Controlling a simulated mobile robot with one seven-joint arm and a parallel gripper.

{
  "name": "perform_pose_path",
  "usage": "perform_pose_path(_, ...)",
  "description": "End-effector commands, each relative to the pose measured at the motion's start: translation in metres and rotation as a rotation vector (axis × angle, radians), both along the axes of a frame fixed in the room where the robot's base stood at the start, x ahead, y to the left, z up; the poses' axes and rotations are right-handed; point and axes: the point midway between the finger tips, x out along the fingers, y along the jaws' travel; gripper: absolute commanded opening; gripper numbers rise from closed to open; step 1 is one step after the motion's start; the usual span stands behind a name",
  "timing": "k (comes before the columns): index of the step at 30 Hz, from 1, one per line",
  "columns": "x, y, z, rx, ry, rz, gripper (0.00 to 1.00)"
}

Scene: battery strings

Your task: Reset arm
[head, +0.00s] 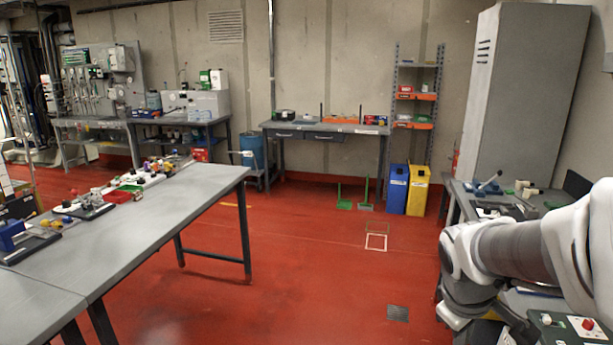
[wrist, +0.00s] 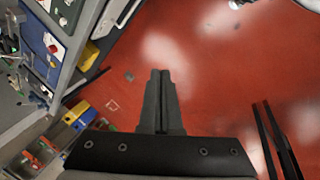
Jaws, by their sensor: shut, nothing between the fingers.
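My gripper (wrist: 160,80) shows in the wrist view, its two dark fingers pressed together with nothing between them. It points over the open red floor (wrist: 205,60) and touches nothing. In the head view my arm enters from the right edge and bends down at the lower right. The gripper itself cannot be made out there.
A long grey table (head: 150,215) with small parts stands at the left. A cluttered bench (head: 480,200) is close to my arm at the right, beside a tall grey cabinet (head: 520,90). Blue (head: 397,190) and yellow (head: 417,192) bins stand behind. The middle floor is clear.

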Motion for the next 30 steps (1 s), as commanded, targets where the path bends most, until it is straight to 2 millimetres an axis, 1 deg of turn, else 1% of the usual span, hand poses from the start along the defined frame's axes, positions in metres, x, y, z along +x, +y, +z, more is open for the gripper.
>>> perform_pose_path(1, -0.007, 0.014, 0.013, 0.028, -0.045, -0.032, 0.0)
perform_pose_path(6, -0.035, 0.055, 0.04, 0.146, -0.158, -0.149, 0.0)
perform_pose_path(12, -0.071, 0.098, 0.061, 0.301, -0.256, -0.261, 0.0)
perform_pose_path(15, -0.085, 0.112, 0.066, 0.364, -0.283, -0.298, 0.0)
perform_pose_path(18, -0.093, 0.121, 0.069, 0.404, -0.297, -0.321, 0.0)
perform_pose_path(21, -0.098, 0.125, 0.069, 0.424, -0.302, -0.333, 0.0)
perform_pose_path(30, -0.098, 0.125, 0.069, 0.426, -0.302, -0.336, 0.0)
